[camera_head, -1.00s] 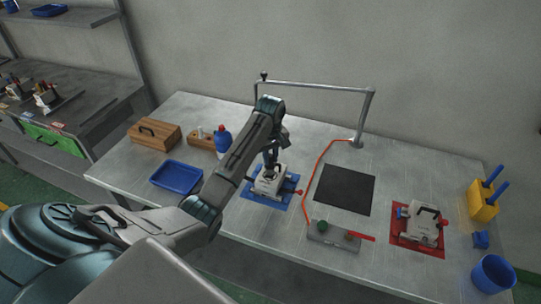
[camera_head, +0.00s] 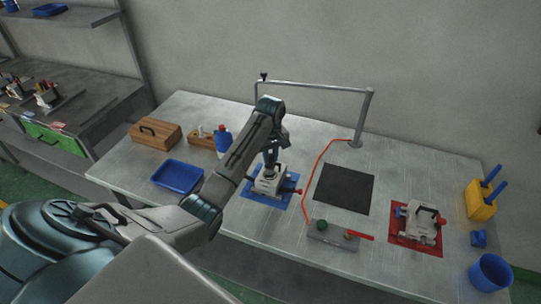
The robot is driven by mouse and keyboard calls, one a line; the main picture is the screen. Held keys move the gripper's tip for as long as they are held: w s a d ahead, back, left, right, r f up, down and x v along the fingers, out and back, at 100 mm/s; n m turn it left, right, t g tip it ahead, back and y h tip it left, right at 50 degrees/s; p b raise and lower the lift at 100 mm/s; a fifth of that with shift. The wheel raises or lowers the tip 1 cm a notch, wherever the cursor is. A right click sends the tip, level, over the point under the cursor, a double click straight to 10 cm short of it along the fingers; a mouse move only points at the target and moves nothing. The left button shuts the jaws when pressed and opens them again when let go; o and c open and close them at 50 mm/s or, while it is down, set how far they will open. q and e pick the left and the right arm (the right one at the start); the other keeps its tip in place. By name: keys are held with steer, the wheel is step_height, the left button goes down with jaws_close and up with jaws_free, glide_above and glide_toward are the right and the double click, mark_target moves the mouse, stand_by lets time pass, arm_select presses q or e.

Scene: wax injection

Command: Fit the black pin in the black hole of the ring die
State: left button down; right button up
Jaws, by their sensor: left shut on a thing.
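A grey metal die (camera_head: 268,188) sits on the blue mat (camera_head: 284,203) near the middle of the table, with a red part at its right side. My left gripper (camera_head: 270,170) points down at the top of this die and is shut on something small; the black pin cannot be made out. The black hole is too small or hidden to see. A second grey die (camera_head: 419,223) with a black handle and blue and red parts sits on the red mat (camera_head: 401,239) at the right. I cannot tell which is the ring die. My right gripper is not in view.
A black mat (camera_head: 343,189) lies right of the blue mat. A control box (camera_head: 333,235) stands in front, with an orange hose behind. A blue tray (camera_head: 177,177), wooden box (camera_head: 153,134) and blue bottle (camera_head: 223,141) are left; a blue cup (camera_head: 491,272) and yellow holder (camera_head: 481,201) are right.

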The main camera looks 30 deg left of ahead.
mark_target(270, 166)
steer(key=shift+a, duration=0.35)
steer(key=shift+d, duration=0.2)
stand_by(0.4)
arm_select(q)
steer(key=shift+f, duration=0.3)
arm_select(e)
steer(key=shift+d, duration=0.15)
arm_select(q)
steer(key=shift+f, duration=0.65)
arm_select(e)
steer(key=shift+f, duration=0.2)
arm_select(q)
steer(key=shift+f+b, duration=0.3)
steer(key=shift+f, duration=0.2)
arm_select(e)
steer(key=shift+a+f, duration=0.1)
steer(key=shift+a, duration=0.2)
arm_select(q)
steer(key=shift+f, duration=0.95)
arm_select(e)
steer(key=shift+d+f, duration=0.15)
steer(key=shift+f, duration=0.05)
arm_select(q)
steer(key=c, duration=1.2)
jaws_free()
steer(key=shift+c, duration=0.2)
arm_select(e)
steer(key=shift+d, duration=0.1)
